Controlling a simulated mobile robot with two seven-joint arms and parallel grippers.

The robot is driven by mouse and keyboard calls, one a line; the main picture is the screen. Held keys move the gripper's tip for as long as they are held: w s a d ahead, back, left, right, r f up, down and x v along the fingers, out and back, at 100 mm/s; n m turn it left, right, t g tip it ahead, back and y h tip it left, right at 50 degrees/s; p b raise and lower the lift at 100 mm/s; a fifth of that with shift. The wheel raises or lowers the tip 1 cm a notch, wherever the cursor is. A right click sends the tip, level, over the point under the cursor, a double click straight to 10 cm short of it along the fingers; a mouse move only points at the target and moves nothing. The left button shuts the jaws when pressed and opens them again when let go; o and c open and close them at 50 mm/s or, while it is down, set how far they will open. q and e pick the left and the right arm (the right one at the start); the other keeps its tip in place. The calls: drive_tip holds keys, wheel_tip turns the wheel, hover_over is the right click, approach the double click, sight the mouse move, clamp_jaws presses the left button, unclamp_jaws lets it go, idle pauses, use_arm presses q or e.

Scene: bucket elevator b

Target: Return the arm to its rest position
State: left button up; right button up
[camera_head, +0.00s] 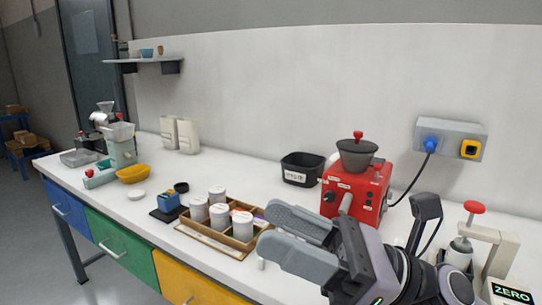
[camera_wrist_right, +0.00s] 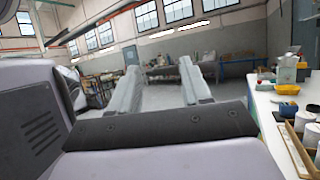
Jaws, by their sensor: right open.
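My right gripper (camera_head: 285,237) is open and empty. In the head view it reaches in from the lower right and hangs over the front part of the white bench, in front of the red machine. In the right wrist view its two grey fingers (camera_wrist_right: 160,88) stand apart with only the room's floor and far benches between them. The bench edge runs along the right of that view. My left gripper is not seen in either view.
A wooden tray (camera_head: 183,231) with white jars is just left of my gripper. The red grinder (camera_head: 345,205), a black bin (camera_head: 301,172) and a press with a red knob (camera_head: 474,207) stand on the bench (camera_head: 245,178). A yellow bowl (camera_head: 132,174) is further left.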

drive_tip(key=w+d+f+m+t+h, duration=0.2)
drive_tip(key=w+d+m+t+h, duration=0.25)
drive_tip(key=m+t, duration=0.65)
drive_tip(key=w+d+f+m+t+h, duration=0.25)
drive_tip(key=d+m+t+h, duration=0.35)
drive_tip(key=m, duration=0.8)
drive_tip(key=w+d+f+m+g+h, duration=0.15)
drive_tip(key=d+f+m+h, duration=0.35)
drive_tip(key=f+m+h, duration=0.55)
drive_tip(key=s+d+f+m+g+h, duration=0.1)
drive_tip(key=s+d+f+m+g, duration=0.15)
drive_tip(key=f+m, duration=0.35)
drive_tip(key=s+d+f+m+g+h, duration=0.15)
drive_tip(key=s+f+m+g, duration=0.25)
drive_tip(key=f, duration=0.4)
drive_tip(key=s+d+f+m+g, duration=0.1)
drive_tip(key=s+f+m+g, duration=0.3)
drive_tip(key=s, duration=0.4)
drive_tip(key=s+d+f+m+g, duration=0.1)
drive_tip(key=s+f+m+g, duration=0.1)
drive_tip(key=s+f+g, duration=0.35)
drive_tip(key=w+a+f+n+t+y, duration=0.1)
drive_tip(key=w+a+f+t+y, duration=0.2)
drive_tip(key=f+t, duration=0.5)
drive_tip(key=shift+x, duration=0.85)
drive_tip(key=shift+t, duration=0.35)
